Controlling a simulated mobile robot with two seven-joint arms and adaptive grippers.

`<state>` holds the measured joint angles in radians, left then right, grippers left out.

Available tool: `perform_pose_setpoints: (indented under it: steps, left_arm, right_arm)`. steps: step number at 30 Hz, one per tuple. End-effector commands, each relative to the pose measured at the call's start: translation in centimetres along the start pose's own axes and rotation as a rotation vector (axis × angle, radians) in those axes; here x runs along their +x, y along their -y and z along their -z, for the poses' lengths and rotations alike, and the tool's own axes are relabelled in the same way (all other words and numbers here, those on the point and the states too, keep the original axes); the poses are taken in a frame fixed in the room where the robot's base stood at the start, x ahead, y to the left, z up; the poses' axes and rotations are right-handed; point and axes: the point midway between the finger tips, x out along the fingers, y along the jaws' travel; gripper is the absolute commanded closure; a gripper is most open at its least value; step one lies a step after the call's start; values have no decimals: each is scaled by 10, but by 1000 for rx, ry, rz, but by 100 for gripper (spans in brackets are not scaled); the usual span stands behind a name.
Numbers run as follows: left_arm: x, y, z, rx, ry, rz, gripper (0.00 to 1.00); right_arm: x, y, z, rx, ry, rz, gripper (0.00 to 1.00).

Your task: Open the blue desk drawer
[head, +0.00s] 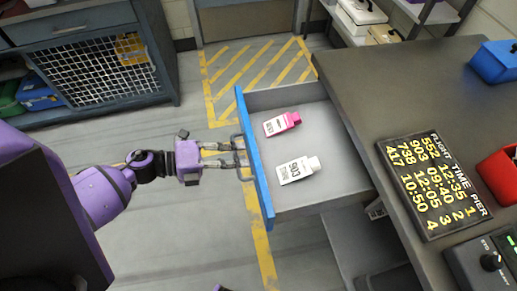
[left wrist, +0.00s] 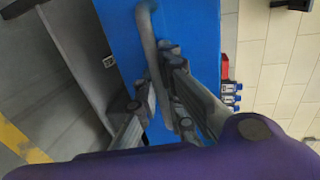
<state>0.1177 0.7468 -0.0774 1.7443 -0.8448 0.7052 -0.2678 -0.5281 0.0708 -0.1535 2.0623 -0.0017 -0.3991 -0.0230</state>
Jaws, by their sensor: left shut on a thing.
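The blue desk drawer (head: 254,160) is pulled out from the desk to the left, and its grey inside shows. A pink tag (head: 281,124) and a white tag (head: 297,170) marked 903 lie in it. My left gripper (head: 238,154) is at the outer side of the blue front, shut on the drawer handle (head: 241,143). In the left wrist view, the grey bar handle (left wrist: 152,60) runs between the fingers (left wrist: 165,100) in front of the blue panel (left wrist: 195,30). My right gripper is not in view.
The desk top (head: 370,90) holds a flight time board (head: 434,184), a blue bin (head: 495,62), a red bin (head: 498,176) and a control box (head: 488,265). A caged cabinet (head: 90,65) stands at the back left. The floor left of the drawer is clear, with yellow markings.

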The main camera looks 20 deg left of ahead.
Motion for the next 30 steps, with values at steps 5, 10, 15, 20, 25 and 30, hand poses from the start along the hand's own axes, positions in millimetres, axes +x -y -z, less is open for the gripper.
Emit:
perform_pose_setpoints:
  steps: [5,10,15,20,25,30]
  left_arm:
    - [-20,-5,1,0,-1,-2,100]
    - [-28,-6,0,-1,0,0,100]
    - [-30,-6,0,0,0,0,100]
    - [-30,-6,0,0,0,0,100]
    - [-29,-6,0,0,0,0,83]
    - [-29,-6,0,0,0,0,83]
  right_arm:
    - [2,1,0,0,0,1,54]
    - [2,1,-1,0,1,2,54]
    - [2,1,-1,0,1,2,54]
    - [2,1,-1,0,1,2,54]
    - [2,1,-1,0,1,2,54]
    - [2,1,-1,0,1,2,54]
